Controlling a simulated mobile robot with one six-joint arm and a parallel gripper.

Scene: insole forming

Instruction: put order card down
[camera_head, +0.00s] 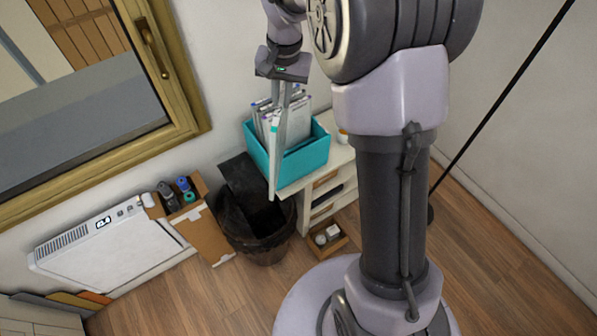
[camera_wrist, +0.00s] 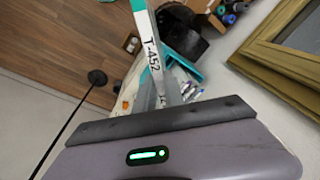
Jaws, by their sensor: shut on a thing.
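My gripper (camera_head: 283,88) is shut on the order card (camera_head: 276,150), a thin white card with a teal mark. The card hangs below the gripper, seen nearly edge-on, in front of a teal box (camera_head: 305,159). In the wrist view the card (camera_wrist: 148,42) carries the print "T-452" and a teal end. The teal box holds several white cards (camera_head: 296,120) standing upright. The box also shows partly in the wrist view (camera_wrist: 187,68), behind the card. I cannot tell whether the held card touches the box.
The box stands on a small white drawer cabinet (camera_head: 340,154). A black bin (camera_head: 262,240) stands beside it, with a brown holder of bottles (camera_head: 180,192) and a white heater (camera_head: 108,250) further left. A gold-framed window (camera_head: 190,105) is on the wall.

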